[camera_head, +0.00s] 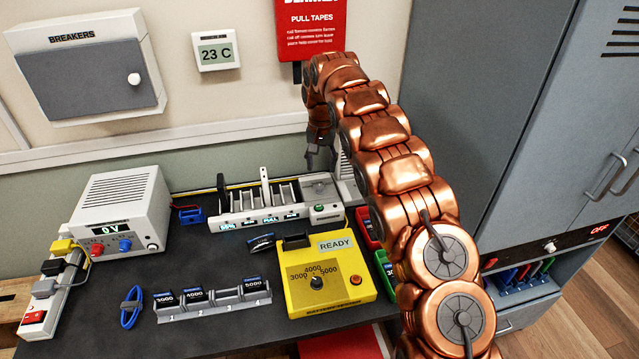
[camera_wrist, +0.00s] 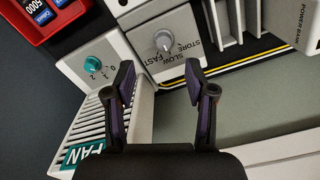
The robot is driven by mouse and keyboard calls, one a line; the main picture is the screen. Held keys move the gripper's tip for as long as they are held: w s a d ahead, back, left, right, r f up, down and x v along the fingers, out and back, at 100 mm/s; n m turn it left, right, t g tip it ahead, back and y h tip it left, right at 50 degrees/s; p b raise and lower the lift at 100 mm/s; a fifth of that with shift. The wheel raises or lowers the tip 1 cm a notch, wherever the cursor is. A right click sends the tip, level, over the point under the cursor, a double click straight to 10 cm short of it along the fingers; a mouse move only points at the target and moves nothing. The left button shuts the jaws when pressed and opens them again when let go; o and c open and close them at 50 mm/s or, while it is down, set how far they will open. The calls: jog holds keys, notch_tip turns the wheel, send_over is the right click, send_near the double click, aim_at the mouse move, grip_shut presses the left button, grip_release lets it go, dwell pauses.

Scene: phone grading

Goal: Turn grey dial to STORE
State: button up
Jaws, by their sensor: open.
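The grey dial (camera_wrist: 163,40) shows near the top middle of the wrist view, on a light panel marked SLOW, FAST and STORE. STORE is printed to its right, with SLOW and FAST below it. A pale mark on the dial points roughly down in the picture; I cannot tell exactly which label it meets. My gripper (camera_wrist: 160,84) is open and empty, its two dark fingertips apart and short of the dial in the picture.
A teal knob (camera_wrist: 92,64) marked 0, 1, 2 is left of the dial, near the FAN label (camera_wrist: 84,153). A red battery tray (camera_wrist: 40,18) is at top left. A yellow tester (camera_head: 330,285) and a slotted charger rack (camera_head: 225,222) stand on the dark bench.

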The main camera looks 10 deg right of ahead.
aim_at(320, 186)
jog(key=shift+w+a+f, duration=0.15)
jog(key=shift+w+f, duration=0.1)
jog(key=shift+f, duration=0.15)
notch_tip(320, 186, down, 8)
jog(key=p, duration=0.2)
jog(key=shift+r+p, duration=0.25)
jog(key=shift+p, duration=0.05)
grip_shut()
